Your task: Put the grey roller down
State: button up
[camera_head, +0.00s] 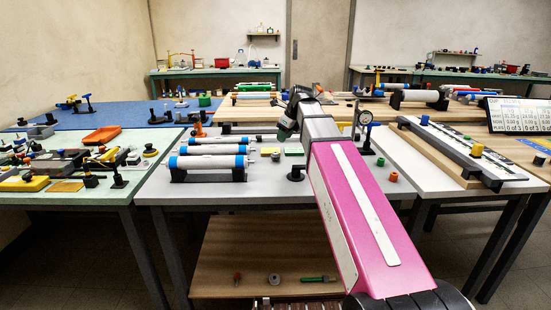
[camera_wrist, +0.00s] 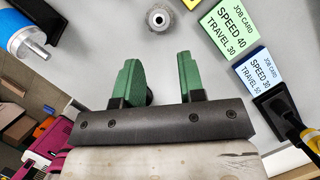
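My gripper (camera_wrist: 162,80) has its two green fingers apart in the wrist view, with nothing held between them. In the head view it (camera_head: 285,130) is over the middle table, right of the rollers. Pale grey-white rollers with blue bands lie side by side at the left of that table. The front roller (camera_head: 207,162) is above a black cradle (camera_head: 215,177); another roller (camera_head: 218,149) is behind it. I cannot tell which one is the grey roller. One roller's blue end and metal shaft (camera_wrist: 32,46) show at the left of the wrist view, apart from the fingers.
A small grey ringed part (camera_wrist: 158,18) lies beyond the fingers. A yellow-green job card (camera_wrist: 225,25) and a blue-edged one (camera_wrist: 262,72) are at the right. A dial gauge (camera_head: 364,120) stands on the table, right of my arm. A long rail fixture (camera_head: 450,148) is farther right.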

aim_at(275, 154)
jog(key=x, duration=0.5)
jog(key=shift+w+a+f, duration=0.1)
jog(key=shift+f, duration=0.2)
jog(key=shift+a+x, duration=0.1)
jog(key=shift+x, duration=1.2)
jog(key=shift+a+x, duration=0.15)
jog(key=shift+x, duration=1.1)
jog(key=shift+w+r, duration=0.1)
jog(key=c, duration=0.6)
jog(key=shift+r, duration=0.15)
